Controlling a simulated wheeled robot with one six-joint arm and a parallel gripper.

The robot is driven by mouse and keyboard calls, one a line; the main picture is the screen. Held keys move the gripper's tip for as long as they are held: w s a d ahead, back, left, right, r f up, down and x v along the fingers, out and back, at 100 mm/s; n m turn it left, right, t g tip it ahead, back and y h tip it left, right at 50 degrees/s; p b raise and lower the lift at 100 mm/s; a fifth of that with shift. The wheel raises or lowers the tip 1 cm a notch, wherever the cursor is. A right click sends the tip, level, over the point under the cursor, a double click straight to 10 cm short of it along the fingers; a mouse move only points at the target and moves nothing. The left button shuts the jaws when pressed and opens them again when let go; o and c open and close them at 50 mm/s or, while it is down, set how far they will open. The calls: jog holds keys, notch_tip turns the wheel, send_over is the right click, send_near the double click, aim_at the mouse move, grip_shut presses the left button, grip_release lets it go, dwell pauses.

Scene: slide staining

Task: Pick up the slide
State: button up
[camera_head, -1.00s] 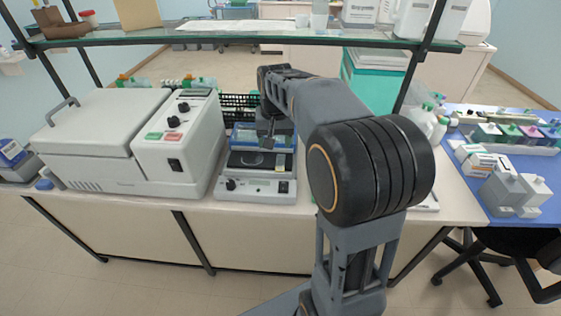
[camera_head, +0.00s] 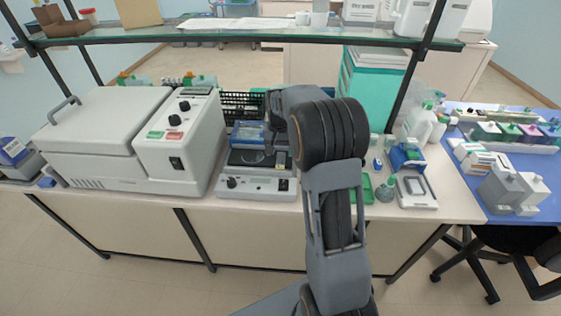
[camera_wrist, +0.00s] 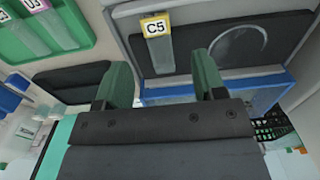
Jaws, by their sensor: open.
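In the head view the light grey device with the black stage (camera_head: 246,158) stands mid-bench.
A green tray (camera_wrist: 68,58) holds labelled slides at the wrist view's upper left; it also shows in the head view (camera_head: 367,188). A large grey machine (camera_head: 97,140) stands left of the device. Bottles and a blue-and-white item (camera_head: 407,157) stand to the right. A glass shelf (camera_head: 250,37) spans above.

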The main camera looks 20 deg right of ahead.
aim_at(280, 164)
jog(key=shift+s+f+p, duration=0.15)
jog(key=shift+f+p, duration=0.45)
jog(key=shift+f, duration=2.05)
jog(key=c, duration=1)
jog(key=shift+r, duration=0.1)
